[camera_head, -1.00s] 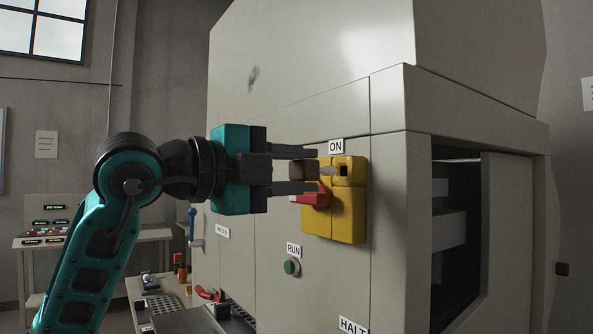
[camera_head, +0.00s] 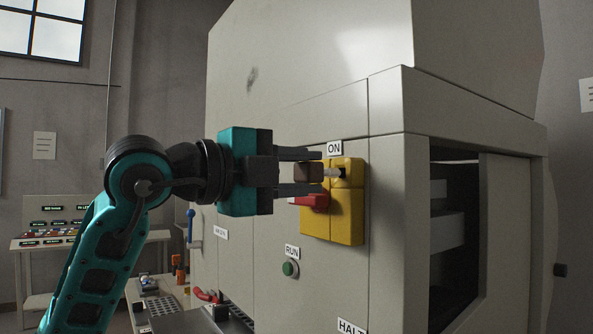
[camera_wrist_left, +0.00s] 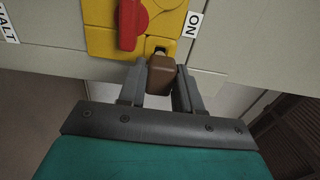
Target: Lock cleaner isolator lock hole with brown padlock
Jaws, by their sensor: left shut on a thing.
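The yellow isolator box (camera_head: 345,215) is mounted on the grey machine front, with a red handle (camera_head: 312,201) on its face. It also shows in the left wrist view (camera_wrist_left: 100,42), with the red handle (camera_wrist_left: 128,24) beside a dark lock hole (camera_wrist_left: 158,43). My left gripper (camera_head: 318,172) is shut on the brown padlock (camera_head: 308,174), also in the left wrist view (camera_wrist_left: 161,72). The padlock's pale shackle points at the box and reaches the lock hole. How deep it sits in the hole I cannot tell. My right gripper is not in view.
An ON label (camera_head: 334,148) is above the box. A green RUN button (camera_head: 290,269) is below it to the left. A blue-handled lever (camera_head: 190,225) is further left. A control desk (camera_head: 50,238) stands at the back left.

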